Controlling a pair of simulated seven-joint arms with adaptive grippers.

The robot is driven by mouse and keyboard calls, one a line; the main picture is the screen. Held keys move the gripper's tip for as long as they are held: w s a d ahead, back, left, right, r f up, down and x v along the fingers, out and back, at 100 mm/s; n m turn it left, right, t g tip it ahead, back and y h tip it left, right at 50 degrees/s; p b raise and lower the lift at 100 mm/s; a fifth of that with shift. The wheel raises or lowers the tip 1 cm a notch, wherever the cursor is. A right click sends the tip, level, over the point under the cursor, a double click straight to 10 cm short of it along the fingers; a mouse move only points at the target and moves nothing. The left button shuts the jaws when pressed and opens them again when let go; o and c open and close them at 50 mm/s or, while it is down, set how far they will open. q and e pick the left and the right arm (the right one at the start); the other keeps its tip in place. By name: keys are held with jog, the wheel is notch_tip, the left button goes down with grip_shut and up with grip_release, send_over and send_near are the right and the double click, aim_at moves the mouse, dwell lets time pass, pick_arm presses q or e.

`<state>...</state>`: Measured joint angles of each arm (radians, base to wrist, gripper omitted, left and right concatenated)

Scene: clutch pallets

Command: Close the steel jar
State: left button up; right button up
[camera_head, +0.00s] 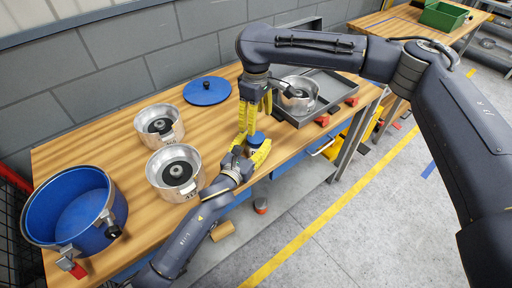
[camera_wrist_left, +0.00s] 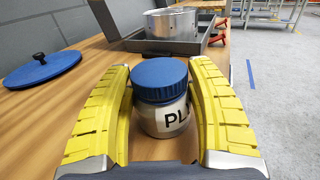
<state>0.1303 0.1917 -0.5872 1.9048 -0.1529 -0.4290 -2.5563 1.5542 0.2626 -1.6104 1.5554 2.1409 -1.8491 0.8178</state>
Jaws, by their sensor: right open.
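The steel jar (camera_wrist_left: 160,121) stands upright on the wooden bench, with dark lettering on its side. Its blue ribbed lid (camera_wrist_left: 160,78) sits on top; how tightly it is screwed on cannot be told. In the head view the blue lid (camera_head: 255,139) shows at the bench's front edge. My left gripper (camera_wrist_left: 160,72) has its yellow fingers on both sides of the jar, shut on it. In the head view my right gripper (camera_head: 249,128) points down from above, open, its fingertips near the lid. Its fingers partly hide the jar there.
Two steel pots (camera_head: 160,125) (camera_head: 175,172) and a big blue pot (camera_head: 75,205) stand on the left. A flat blue pan lid (camera_head: 207,91) lies behind my grippers. A grey tray (camera_head: 325,92) holding another steel pot (camera_head: 298,96) is on the right.

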pick_arm(q)
grip_shut()
pick_arm(e)
jog(key=n, duration=0.3)
jog(key=shift+n, duration=0.4)
jog(key=n, duration=0.4)
jog(key=shift+n, duration=0.3)
jog(key=n, duration=0.8)
jog(key=shift+n, duration=0.4)
jog(key=n, duration=0.4)
jog(key=shift+n, duration=0.3)
jog(key=n, duration=0.8)
jog(key=shift+n, duration=0.4)
pick_arm(q)
jog(key=shift+f, duration=0.1)
pick_arm(e)
jog(key=n, duration=0.5)
